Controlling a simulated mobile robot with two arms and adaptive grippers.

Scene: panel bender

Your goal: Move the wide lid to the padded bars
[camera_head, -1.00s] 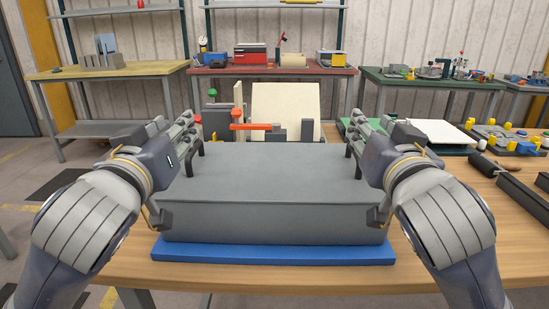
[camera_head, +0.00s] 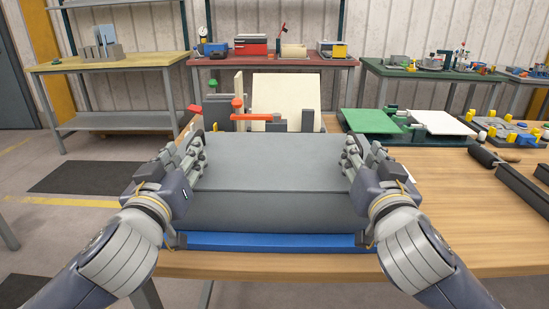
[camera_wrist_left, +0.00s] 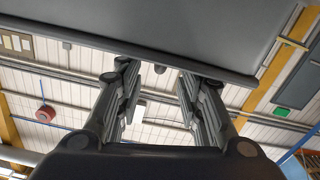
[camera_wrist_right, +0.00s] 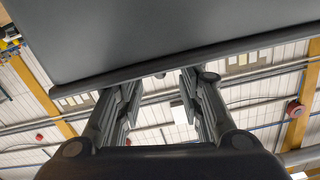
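The wide lid (camera_head: 275,162) is a broad grey panel with a darker, shadowed front, above a blue mat (camera_head: 272,243) on the wooden table. It spans between my two grippers. My left gripper (camera_head: 197,150) is at its left side and my right gripper (camera_head: 352,152) at its right side. In both wrist views, the left fingers (camera_wrist_left: 158,85) and right fingers (camera_wrist_right: 160,85) are spread apart, with the lid's rim running across their tips. Two dark bars, apparently the padded bars (camera_head: 522,186), lie at the table's right.
A cream board (camera_head: 286,98) and orange-topped fixtures (camera_head: 240,108) stand behind the lid. A green plate (camera_head: 370,121) and a white plate (camera_head: 442,122) lie at the back right. Bare tabletop (camera_head: 460,220) is free between the lid and the bars.

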